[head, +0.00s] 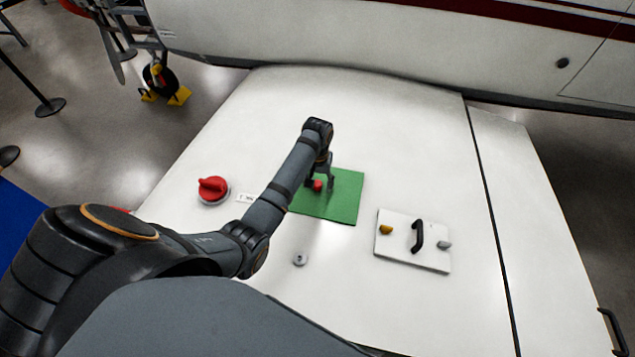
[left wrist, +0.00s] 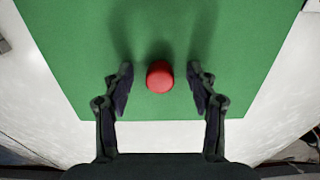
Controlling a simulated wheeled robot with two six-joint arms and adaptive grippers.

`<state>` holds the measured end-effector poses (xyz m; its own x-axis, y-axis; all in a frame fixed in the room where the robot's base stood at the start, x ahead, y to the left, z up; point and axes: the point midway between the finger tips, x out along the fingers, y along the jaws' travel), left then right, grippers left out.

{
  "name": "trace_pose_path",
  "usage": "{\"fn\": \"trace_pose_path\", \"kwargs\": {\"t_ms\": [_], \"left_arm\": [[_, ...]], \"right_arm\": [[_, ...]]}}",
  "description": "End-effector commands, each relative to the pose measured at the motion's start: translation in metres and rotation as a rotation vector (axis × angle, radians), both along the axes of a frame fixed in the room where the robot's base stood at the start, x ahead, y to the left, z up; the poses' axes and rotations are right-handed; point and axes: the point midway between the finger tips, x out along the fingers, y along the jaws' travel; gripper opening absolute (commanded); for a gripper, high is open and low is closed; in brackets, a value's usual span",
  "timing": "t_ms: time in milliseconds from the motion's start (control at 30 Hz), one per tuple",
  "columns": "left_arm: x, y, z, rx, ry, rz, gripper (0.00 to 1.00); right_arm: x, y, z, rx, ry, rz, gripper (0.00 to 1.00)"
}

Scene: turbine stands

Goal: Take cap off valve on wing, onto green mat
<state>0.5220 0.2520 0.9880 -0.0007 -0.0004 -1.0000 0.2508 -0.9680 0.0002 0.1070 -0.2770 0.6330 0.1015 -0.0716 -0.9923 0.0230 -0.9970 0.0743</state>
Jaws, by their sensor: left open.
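The small red cap (head: 318,186) appears to rest on the green mat (head: 345,205), near its left part. In the left wrist view the cap (left wrist: 160,76) sits between the fingertips with a gap on each side. My left gripper (head: 320,182) points down over the mat (left wrist: 60,40) and is open around the cap, not touching it. A small round metal fitting (head: 300,259), perhaps the valve, stands bare on the white wing (head: 330,300) in front of the mat. My right gripper is not in view.
A red rotary knob (head: 213,188) stands on the wing at left, with a small label (head: 246,198) beside it. A white panel (head: 395,250) with a black handle (head: 417,236) lies right of the mat. The fuselage (head: 350,45) rises behind. The wing between mat and fuselage is clear.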

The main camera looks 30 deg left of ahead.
Motion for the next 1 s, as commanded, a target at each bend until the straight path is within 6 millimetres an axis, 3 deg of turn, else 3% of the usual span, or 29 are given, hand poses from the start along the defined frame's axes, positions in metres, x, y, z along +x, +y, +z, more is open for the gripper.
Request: {"fn": "trace_pose_path", "kwargs": {"t_ms": [167, 433, 1000], "left_arm": [[0.000, 0.000, 0.001, 0.000, 0.000, 0.000, 0.58], [0.000, 0.000, 0.026, 0.000, -0.001, 0.000, 0.58], [0.000, 0.000, 0.070, 0.000, 0.000, 0.000, 0.58]], "right_arm": [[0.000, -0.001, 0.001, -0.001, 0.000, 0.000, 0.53], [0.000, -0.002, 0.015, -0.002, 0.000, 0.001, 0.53], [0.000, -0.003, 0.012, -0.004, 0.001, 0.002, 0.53]]}}
